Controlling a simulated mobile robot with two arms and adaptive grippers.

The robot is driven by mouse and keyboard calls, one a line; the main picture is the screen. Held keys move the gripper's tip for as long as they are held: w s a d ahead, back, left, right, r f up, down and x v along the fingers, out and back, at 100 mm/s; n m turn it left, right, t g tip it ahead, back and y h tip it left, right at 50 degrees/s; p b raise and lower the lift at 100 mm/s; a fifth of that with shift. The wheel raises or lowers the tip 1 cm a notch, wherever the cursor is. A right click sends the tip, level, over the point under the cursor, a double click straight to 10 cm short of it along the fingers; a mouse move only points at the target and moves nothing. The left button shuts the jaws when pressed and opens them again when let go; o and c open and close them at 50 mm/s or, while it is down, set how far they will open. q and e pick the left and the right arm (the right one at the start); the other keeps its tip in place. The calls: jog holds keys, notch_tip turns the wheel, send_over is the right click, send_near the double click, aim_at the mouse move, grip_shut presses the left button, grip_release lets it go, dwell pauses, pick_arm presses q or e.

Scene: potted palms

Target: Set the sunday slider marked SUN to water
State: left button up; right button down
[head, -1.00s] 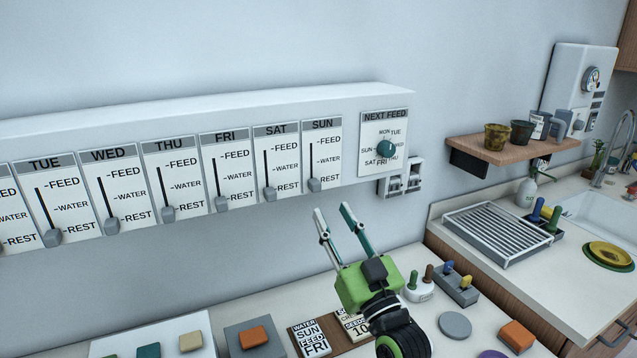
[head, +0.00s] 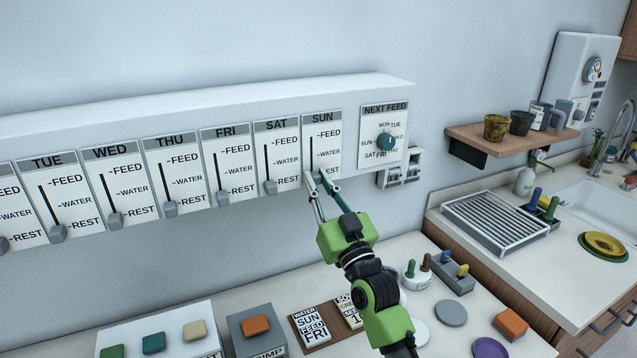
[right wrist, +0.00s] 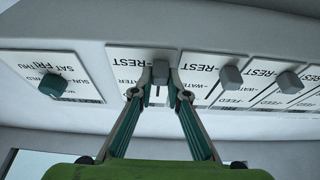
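The SUN panel (head: 322,130) is the last day panel on the right of the white wall box, with FEED at top, WATER in the middle and REST at bottom. Its grey slider knob (right wrist: 160,72) sits at the REST end of the slot in the right wrist view, which looks upside down. My left gripper is not in view.
The SAT knob (head: 270,187) is close on the left, at REST. The NEXT FEED dial (head: 386,141) is on the right, with wall switches (head: 401,170) below. The counter holds blocks, a card board (head: 330,338) and pegs. The wall before the box is clear.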

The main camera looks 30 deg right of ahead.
aim_at(311, 150)
jog(key=shift+r+p, duration=1.95)
jog(key=shift+r, duration=0.45)
jog(key=shift+f, duration=0.1)
jog(key=c, duration=2)
grip_release()
jog(key=shift+o, duration=0.2)
jog(key=shift+f, duration=0.1)
jog(key=v, duration=1.2)
jog(key=shift+s, duration=0.1)
